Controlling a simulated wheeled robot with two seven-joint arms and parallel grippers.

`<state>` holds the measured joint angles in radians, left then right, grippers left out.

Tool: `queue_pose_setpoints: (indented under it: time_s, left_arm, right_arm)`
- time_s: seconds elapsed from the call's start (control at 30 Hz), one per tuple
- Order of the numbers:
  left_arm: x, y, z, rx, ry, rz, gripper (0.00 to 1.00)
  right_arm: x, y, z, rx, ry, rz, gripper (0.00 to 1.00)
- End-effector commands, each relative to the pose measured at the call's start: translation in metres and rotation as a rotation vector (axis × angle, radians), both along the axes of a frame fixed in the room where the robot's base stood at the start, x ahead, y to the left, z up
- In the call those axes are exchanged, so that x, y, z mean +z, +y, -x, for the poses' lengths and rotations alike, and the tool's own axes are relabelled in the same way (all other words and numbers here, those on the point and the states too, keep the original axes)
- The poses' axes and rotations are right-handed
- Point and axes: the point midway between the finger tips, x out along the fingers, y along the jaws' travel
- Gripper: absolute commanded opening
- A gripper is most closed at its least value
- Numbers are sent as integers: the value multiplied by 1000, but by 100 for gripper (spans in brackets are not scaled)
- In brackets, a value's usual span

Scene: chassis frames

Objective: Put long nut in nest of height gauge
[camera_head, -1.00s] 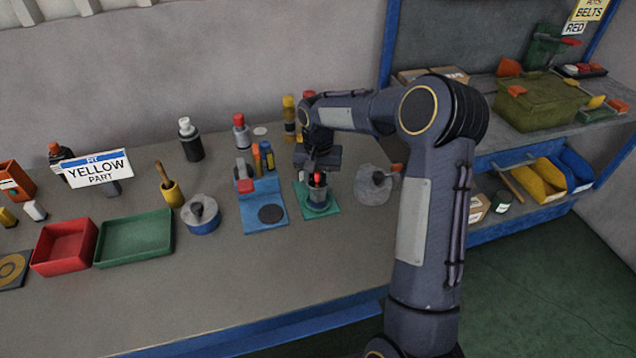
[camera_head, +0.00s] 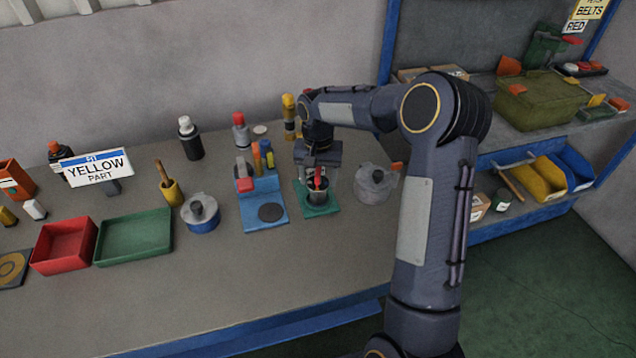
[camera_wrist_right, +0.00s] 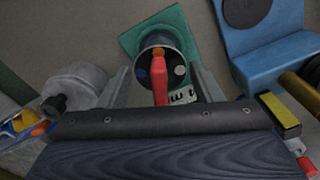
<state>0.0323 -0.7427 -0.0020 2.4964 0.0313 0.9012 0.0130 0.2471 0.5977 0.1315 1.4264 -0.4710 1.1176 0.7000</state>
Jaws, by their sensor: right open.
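A blue fixture (camera_head: 262,208) with a dark round pad and a red block stands mid-bench; it may be the height gauge, but I cannot be sure. It shows partly in the right wrist view (camera_wrist_right: 275,55). Right of it, a dark cylindrical holder (camera_head: 317,196) stands on a teal plate (camera_head: 332,207). A red upright piece (camera_wrist_right: 159,80) rises from the holder (camera_wrist_right: 176,44), near an orange tip. My right gripper (camera_head: 317,180) is over the holder, fingers open on either side of the red piece. I cannot identify the long nut. My left gripper is out of view.
A grey lidded pot (camera_head: 375,184) stands close right of the teal plate. A blue-banded pot (camera_head: 201,215), a green tray (camera_head: 134,237) and a red tray (camera_head: 64,246) lie to the left. Bottles stand behind. The front of the bench is clear.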

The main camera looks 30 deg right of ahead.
Motion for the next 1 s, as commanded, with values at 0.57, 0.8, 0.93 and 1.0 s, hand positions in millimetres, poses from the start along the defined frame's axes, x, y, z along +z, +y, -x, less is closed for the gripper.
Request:
queue_pose_setpoints:
  time_s: [0.57,0.8,0.93,1.0]
  left_arm:
    - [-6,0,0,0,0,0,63]
    - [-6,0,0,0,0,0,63]
    - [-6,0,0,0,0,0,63]
    - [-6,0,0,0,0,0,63]
  right_arm:
    - [95,0,2,4,-5,-1,59]
    - [130,14,52,103,-94,-43,59]
    - [149,33,113,206,-195,-88,59]
    - [152,45,147,259,-255,-113,59]
